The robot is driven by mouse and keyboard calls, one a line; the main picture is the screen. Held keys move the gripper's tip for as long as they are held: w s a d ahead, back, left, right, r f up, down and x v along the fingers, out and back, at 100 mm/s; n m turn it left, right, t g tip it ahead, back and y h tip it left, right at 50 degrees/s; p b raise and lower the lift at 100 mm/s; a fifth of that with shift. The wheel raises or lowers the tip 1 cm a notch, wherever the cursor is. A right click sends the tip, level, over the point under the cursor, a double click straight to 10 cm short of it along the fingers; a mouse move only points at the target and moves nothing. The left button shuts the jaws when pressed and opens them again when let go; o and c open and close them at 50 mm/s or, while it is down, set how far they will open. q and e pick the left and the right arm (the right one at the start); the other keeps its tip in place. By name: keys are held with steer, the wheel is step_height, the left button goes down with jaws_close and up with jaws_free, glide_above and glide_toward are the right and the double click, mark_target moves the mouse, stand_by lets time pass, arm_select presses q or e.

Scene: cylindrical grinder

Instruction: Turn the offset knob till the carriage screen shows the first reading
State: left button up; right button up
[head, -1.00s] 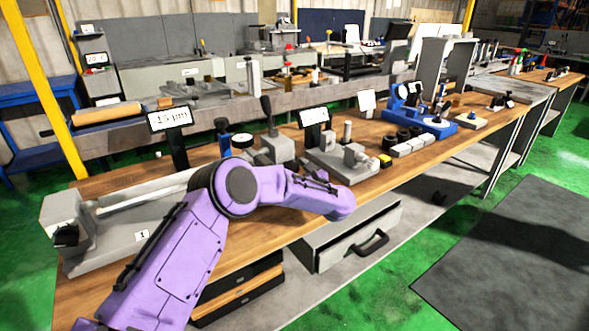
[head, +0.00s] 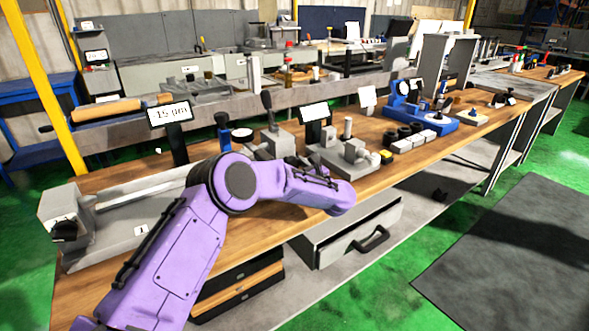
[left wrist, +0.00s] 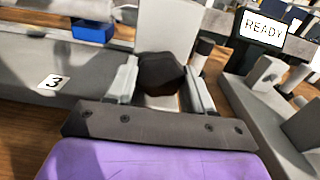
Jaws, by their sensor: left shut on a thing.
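The dark, many-sided offset knob (left wrist: 162,74) sits in front of a pale upright block in the left wrist view. My left gripper (left wrist: 165,88) is shut on it, with one grey finger on each side. In the head view the knob and the gripper's fingers are hidden behind my purple arm. The carriage screen (head: 171,113) stands on a black post at the left of the bench and seems to read "12 µm", a little blurred. The first reading is not identifiable. My right gripper is not in view.
A "READY" screen (left wrist: 263,28) and grey fixtures stand right of the knob in the left wrist view. A "3" label (left wrist: 54,82) and a blue block (left wrist: 92,30) are at left. A drawer (head: 345,235) is open below the wooden bench.

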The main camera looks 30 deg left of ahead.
arm_select(q)
steer(key=shift+m+b, duration=0.4)
steer(key=shift+m, duration=0.5)
steer(key=m, duration=0.2)
steer(key=shift+m+b, duration=0.35)
steer(key=shift+m, duration=0.05)
steer(key=m, duration=0.4)
steer(key=shift+m, duration=0.3)
steer(key=m, duration=0.5)
steer(key=shift+r+p, duration=0.1)
steer(key=shift+p, duration=0.3)
steer(key=m+p, duration=0.1)
steer(key=m, duration=0.4)
steer(key=shift+m, duration=0.5)
steer(key=o, duration=1)
steer(key=shift+w+d, duration=0.1)
steer(key=shift+o, duration=0.2)
